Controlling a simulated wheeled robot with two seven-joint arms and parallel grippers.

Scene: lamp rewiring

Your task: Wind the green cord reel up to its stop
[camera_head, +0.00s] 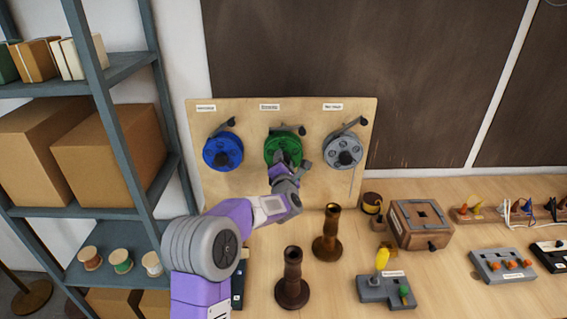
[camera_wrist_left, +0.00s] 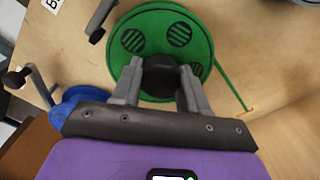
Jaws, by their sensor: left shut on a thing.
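The green cord reel (camera_head: 283,146) is mounted in the middle of the upright wooden board, and its face also shows in the left wrist view (camera_wrist_left: 190,25). My left gripper (camera_head: 289,164) is in front of it. In the left wrist view my left gripper (camera_wrist_left: 158,88) is shut on the dark round knob (camera_wrist_left: 160,75) on the reel's face. The knob hides part of the face. A green cord (camera_wrist_left: 232,85) runs off the reel's edge. A small dark-knobbed lever (camera_head: 300,130) sits at the reel's upper right. My right gripper is not in view.
A blue reel (camera_head: 222,149) and a grey reel (camera_head: 342,150) flank the green one on the board (camera_head: 215,190). On the bench, brown posts (camera_head: 292,280), (camera_head: 327,235), a wooden box (camera_head: 420,224) and a grey block (camera_head: 385,292) stand near my left arm. Shelves (camera_head: 120,65) are at left.

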